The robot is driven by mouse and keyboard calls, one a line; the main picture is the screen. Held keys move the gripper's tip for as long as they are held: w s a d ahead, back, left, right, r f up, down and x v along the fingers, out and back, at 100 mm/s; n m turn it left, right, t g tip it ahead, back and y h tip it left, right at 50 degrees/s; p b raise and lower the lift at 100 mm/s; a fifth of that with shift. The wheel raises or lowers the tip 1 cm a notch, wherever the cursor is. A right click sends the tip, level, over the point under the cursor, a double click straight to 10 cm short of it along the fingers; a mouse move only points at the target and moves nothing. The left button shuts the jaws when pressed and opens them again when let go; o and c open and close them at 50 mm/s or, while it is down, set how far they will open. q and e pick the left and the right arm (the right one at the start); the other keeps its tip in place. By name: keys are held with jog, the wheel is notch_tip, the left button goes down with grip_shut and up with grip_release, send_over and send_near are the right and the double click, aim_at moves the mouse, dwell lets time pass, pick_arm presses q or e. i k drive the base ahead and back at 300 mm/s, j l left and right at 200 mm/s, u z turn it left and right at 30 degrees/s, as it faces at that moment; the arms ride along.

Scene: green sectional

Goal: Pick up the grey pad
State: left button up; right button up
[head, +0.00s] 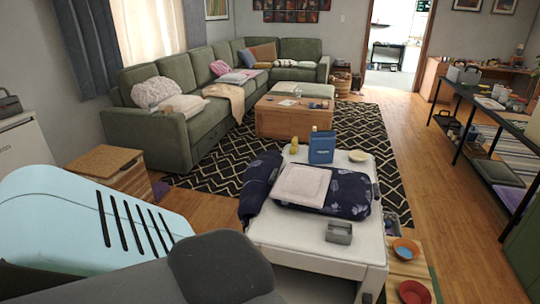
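No thing is clearly a grey pad. A pale, pinkish-grey square pad (302,185) lies flat on a dark blue patterned cushion (350,194) on the white table (280,232) in front of me. A small grey block-like object (338,233) with a recessed top sits nearer the table's front right; I cannot tell what it is. A flat grey cushion (497,173) lies on the lower level of the black shelf at the right. Neither of my grippers is in view.
A blue bag-like box (322,147), a yellow item (294,145) and a shallow pale bowl (358,156) stand at the table's back. A rolled dark blue cushion (259,185) is at its left. An orange bowl (405,249) and red bowl (414,292) are low at the right. Wood floor (440,190) is clear beyond.

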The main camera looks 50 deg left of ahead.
aim_at(308, 186)
jog(key=i+j+u, duration=0.15)
jog(key=i+u, duration=0.4)
jog(key=u, duration=0.25)
jog(key=i+u, duration=0.55)
jog(key=i, duration=0.2)
